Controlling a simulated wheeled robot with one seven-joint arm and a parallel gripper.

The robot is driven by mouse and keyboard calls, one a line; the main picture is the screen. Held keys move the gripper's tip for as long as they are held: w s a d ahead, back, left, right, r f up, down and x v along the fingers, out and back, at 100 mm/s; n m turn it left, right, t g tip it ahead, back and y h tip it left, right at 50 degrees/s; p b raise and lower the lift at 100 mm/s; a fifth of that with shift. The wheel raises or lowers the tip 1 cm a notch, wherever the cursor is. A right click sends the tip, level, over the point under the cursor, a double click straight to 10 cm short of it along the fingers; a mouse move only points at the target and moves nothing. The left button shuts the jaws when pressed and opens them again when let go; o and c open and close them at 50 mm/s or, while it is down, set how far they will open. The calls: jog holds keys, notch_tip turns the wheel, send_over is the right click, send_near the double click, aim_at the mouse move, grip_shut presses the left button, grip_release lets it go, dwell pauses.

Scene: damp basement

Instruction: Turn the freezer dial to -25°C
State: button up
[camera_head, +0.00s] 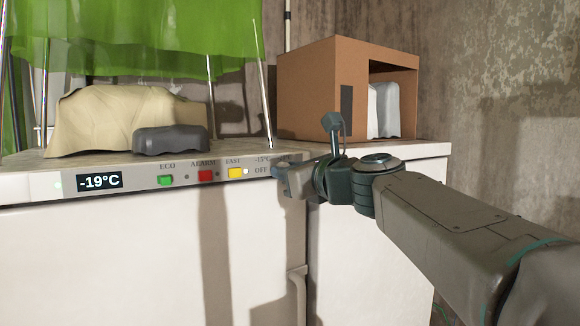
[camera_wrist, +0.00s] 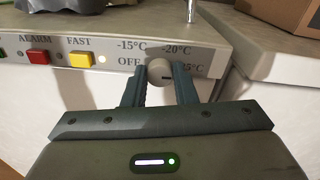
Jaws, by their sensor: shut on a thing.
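The freezer (camera_head: 150,250) is a white chest with a control strip along its top front edge. Its display (camera_head: 100,181) reads -19°C. The dial (camera_wrist: 159,72) is a round pale knob, in the wrist view near the strip's right end. Marks OFF, -15°C and -20°C surround it, and a partly covered mark ending in 5°C is at its lower right. A dark line on the knob points right, between -20°C and that lower-right mark. My gripper (camera_wrist: 160,82) is shut on the dial, one finger on each side. In the head view my gripper (camera_head: 280,178) hides the dial.
Green ECO (camera_head: 165,180), red ALARM (camera_head: 206,176) and yellow FAST (camera_head: 236,173) buttons sit left of the dial. Thin metal legs stand under green sheeting (camera_head: 140,35).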

jog(key=shift+f, duration=0.15)
dwell(0.4)
jog(key=o, duration=1)
jog(key=shift+s, duration=0.1)
jog(key=b+v, duration=0.3)
jog(key=v, duration=1)
jog(key=shift+s+d, duration=0.2)
jog(key=shift+d, duration=0.1)
